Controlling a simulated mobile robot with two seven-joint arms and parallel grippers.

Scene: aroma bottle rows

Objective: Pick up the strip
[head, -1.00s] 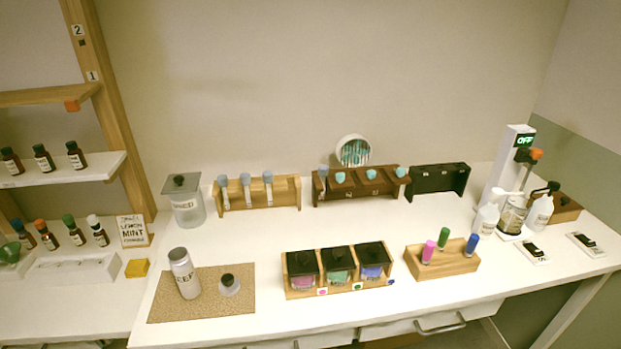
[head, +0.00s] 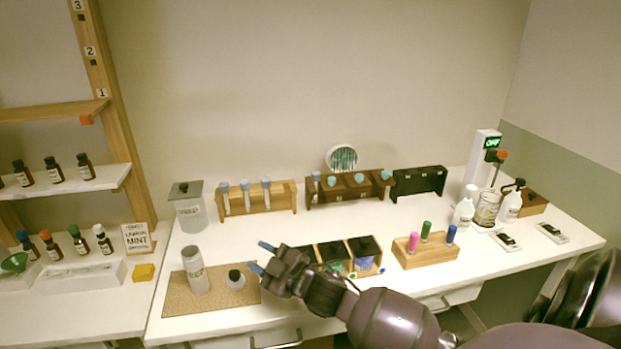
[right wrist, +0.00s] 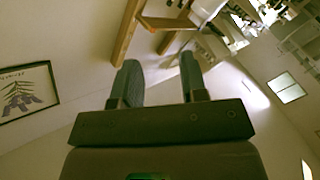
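I cannot pick out a single strip for sure. A round white holder (head: 341,158) full of thin teal and white pieces, possibly strips, shows at the back, behind the dark brown rack (head: 346,188). My right gripper (head: 261,257) is open, its blue-tipped fingers apart and pointing left above the front of the table. It is well in front of the holder and to its left. In the right wrist view my right gripper (right wrist: 160,80) has nothing between its fingers. My left gripper is in no view.
A cork mat (head: 215,302) bears a metal canister (head: 194,270) and a small black-capped bottle (head: 236,279). My right arm partly hides the box of black-lidded jars (head: 365,247). A light rack (head: 284,196) and a black rack (head: 418,182) stand at the back.

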